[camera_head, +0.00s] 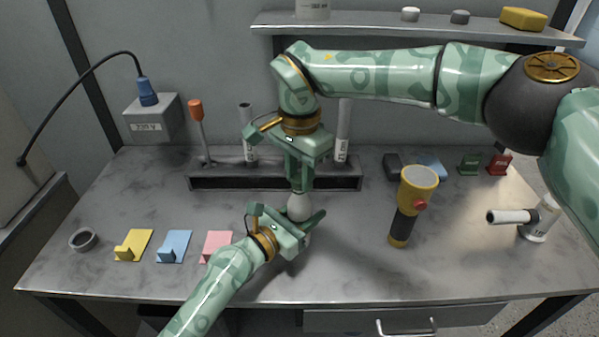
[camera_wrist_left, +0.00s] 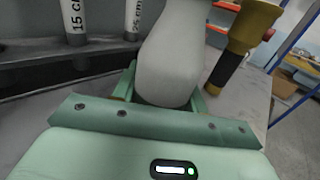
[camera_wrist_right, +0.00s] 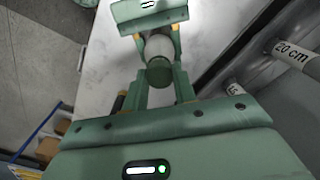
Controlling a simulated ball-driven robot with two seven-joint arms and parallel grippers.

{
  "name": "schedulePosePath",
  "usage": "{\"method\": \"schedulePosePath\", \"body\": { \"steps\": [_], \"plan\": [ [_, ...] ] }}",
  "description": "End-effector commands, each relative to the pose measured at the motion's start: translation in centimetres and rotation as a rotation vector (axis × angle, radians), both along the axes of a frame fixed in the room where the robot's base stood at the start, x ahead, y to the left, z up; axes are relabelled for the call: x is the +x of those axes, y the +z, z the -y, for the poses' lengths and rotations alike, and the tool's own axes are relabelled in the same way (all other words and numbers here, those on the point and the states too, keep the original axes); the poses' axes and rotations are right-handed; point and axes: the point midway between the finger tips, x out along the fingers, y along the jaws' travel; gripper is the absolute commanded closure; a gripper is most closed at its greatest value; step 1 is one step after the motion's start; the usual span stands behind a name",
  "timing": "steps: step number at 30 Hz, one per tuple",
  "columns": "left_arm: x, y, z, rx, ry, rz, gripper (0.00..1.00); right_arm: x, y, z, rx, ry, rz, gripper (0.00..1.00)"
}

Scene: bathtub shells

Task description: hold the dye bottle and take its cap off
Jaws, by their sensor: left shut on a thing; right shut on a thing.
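The pale dye bottle (camera_head: 299,206) stands upright over the middle of the table. My left gripper (camera_head: 302,225) is shut on its lower part; the bottle body fills the middle of the left wrist view (camera_wrist_left: 168,65). My right gripper (camera_head: 300,187) comes down from above and is shut on the dark green cap (camera_wrist_right: 159,73), seen between its fingers in the right wrist view. The bottle (camera_wrist_right: 158,45) shows right beyond the cap; I cannot tell whether there is a gap between them. The fingers hide much of the cap in the head view.
A yellow and black flashlight (camera_head: 404,205) stands to the right of the bottle. A dark rack (camera_head: 225,182) with upright tubes runs behind. Yellow, blue and pink pieces (camera_head: 173,247) lie front left. A white-handled item (camera_head: 540,222) stands far right.

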Motion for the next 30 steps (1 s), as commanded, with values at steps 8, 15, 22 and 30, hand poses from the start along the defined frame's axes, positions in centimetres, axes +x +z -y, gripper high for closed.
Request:
{"method": "schedulePosePath", "body": {
  "steps": [8,15,22,30],
  "plan": [
    [0.0,-0.1,0.0,0.001,0.000,-0.002,1.00,0.0,0.5,0.0,0.000,-0.001,0.000,1.00],
    [0.0,-0.1,0.0,0.001,0.000,-0.002,1.00,0.0,1.3,0.0,0.001,-0.001,0.001,1.00],
    [0.0,-0.1,0.0,0.001,0.000,-0.002,1.00,0.0,2.1,0.0,0.000,-0.002,0.000,1.00],
    [0.0,-0.1,0.0,0.001,0.000,-0.001,1.00,0.0,2.2,0.0,0.000,-0.001,-0.001,1.00]
  ]
}}
